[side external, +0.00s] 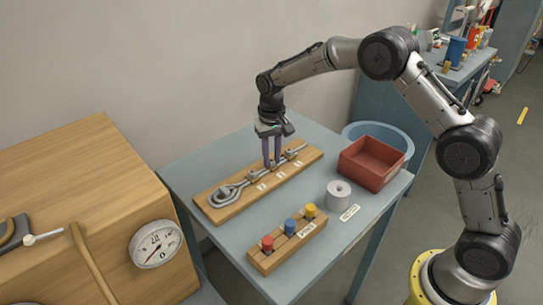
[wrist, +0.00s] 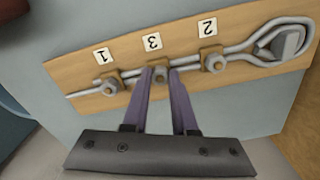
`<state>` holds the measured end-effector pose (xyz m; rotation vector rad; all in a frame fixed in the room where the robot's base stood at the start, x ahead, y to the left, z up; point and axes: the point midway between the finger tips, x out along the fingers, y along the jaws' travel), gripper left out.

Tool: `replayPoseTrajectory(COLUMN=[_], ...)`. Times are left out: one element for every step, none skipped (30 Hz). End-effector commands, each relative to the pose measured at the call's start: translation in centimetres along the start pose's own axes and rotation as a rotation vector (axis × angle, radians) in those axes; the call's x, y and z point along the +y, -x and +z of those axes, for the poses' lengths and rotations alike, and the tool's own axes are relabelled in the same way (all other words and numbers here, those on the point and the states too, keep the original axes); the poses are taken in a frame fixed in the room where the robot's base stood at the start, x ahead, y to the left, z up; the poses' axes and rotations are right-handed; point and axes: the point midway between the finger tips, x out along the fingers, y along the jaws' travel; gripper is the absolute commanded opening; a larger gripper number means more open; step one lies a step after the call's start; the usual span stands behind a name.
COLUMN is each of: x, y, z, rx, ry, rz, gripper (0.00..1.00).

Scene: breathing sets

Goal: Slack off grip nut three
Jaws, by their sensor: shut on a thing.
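A wooden board (side external: 228,213) on the table carries a grey wire rope (side external: 225,191) looped round a thimble, with three rope grips. In the wrist view, numbered labels mark the grips. Grip nut three (wrist: 160,74), below the label 3 (wrist: 153,42), is the middle one. My gripper (side external: 272,164) points down over the board, its purple fingers shut on this nut, one on each side. The fingers partly hide it. Nut one (wrist: 110,87) is to the left and nut two (wrist: 214,63) to the right, nearer the thimble (wrist: 289,43); both are clear of the fingers.
A wooden block (side external: 261,262) with red, blue and yellow knobs stands in front of the board. A grey cylinder (side external: 338,194) and a red tray (side external: 368,167) stand to the right. A cabinet with a dial gauge (side external: 157,244) is at the left. A blue tub (side external: 392,136) sits behind.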

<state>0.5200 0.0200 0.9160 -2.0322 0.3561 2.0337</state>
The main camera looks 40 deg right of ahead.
Motion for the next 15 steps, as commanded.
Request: replayPoseTrajectory(x=[0.01, 0.01, 0.01, 0.01, 0.0, 0.0, 0.0, 0.0, 0.0, 0.0, 0.0, 0.01, 0.01, 0.0, 0.0], y=[0.17, 0.17, 0.17, 0.17, 0.18, 0.18, 0.18, 0.18, 0.18, 0.18, 0.18, 0.18, 0.17, 0.17, 0.17], z=[-0.07, -0.07, -0.07, -0.08, -0.08, -0.08, -0.08, -0.08, -0.08, -0.08, -0.08, -0.07, -0.07, -0.07, -0.07], rx=[0.003, 0.003, 0.003, 0.003, 0.003, 0.003, 0.003, 0.003, 0.003, 0.003, 0.003, 0.003, 0.003, 0.003, 0.003], ry=[0.045, 0.074, 0.111, 0.14, 0.168, 0.206, 0.235, 0.263, 0.301, 0.33, 0.358, 0.396, 0.425, 0.453, 0.491], rz=[-0.001, -0.001, 0.0, 0.0, 0.0, 0.0, 0.0, 0.0, 0.0, 0.0, 0.0, 0.0, 0.0, 0.0, 0.0], gripper=[0.0, 0.0, 0.0, 0.0, 0.0, 0.0, 0.0, 0.0, 0.0, 0.0, 0.0, 0.0, 0.0, 0.0, 0.0])
